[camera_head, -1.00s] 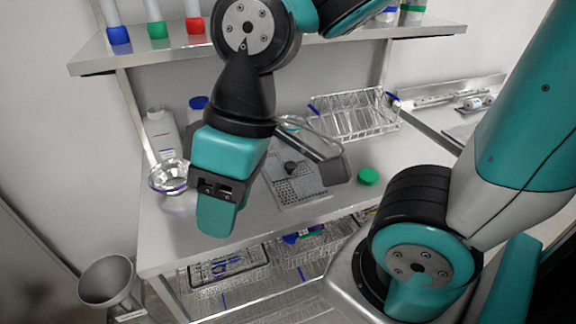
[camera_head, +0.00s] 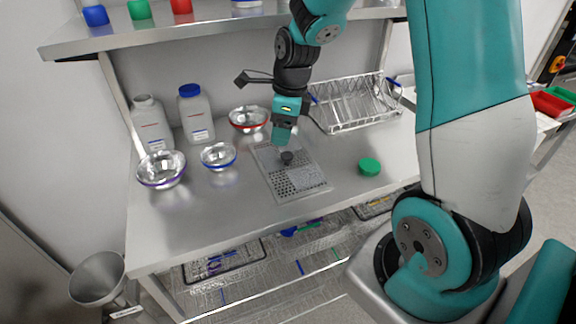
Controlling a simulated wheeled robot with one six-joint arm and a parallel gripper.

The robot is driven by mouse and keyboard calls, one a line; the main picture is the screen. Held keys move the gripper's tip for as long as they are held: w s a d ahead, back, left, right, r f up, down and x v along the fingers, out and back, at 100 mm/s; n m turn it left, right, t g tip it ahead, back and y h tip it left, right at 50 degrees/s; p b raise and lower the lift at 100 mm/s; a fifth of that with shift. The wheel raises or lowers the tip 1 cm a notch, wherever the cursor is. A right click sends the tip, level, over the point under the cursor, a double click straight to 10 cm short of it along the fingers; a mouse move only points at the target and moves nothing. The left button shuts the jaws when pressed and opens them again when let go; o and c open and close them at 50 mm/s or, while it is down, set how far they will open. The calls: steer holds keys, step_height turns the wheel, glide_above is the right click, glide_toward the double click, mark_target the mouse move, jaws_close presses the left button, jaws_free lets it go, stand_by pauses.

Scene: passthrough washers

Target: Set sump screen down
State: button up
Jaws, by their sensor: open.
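The sump screen (camera_head: 297,180) is a grey perforated plate with a black knob (camera_head: 287,158). It lies flat on the steel table (camera_head: 225,215), right of the middle bowl. My gripper (camera_head: 284,141) points down at the plate's far end, just behind and above the knob in the picture. It is open. Whether a finger touches the knob or plate cannot be told, and the plate's far edge is partly hidden by the gripper.
Metal bowls with purple (camera_head: 161,170), blue (camera_head: 218,156) and red (camera_head: 249,119) rims stand left and behind. Two bottles (camera_head: 195,115) stand at the back left. A wire rack (camera_head: 352,104) stands back right, a green lid (camera_head: 369,166) right. The table's front left is clear.

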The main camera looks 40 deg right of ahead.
mark_target(287, 154)
steer(key=d+f+m, duration=0.1)
steer(key=m, duration=0.1)
steer(key=d+f+m, duration=0.1)
steer(key=d, duration=0.1)
steer(key=shift+w+d+f+m, duration=0.1)
steer(key=shift+w+f+m, duration=0.3)
steer(key=f, duration=0.2)
steer(key=f+p, duration=0.1)
steer(key=f, duration=0.3)
steer(key=shift+w+a+f, duration=0.15)
steer(key=shift+a+f, duration=0.2)
steer(key=shift+f, duration=0.05)
jaws_close()
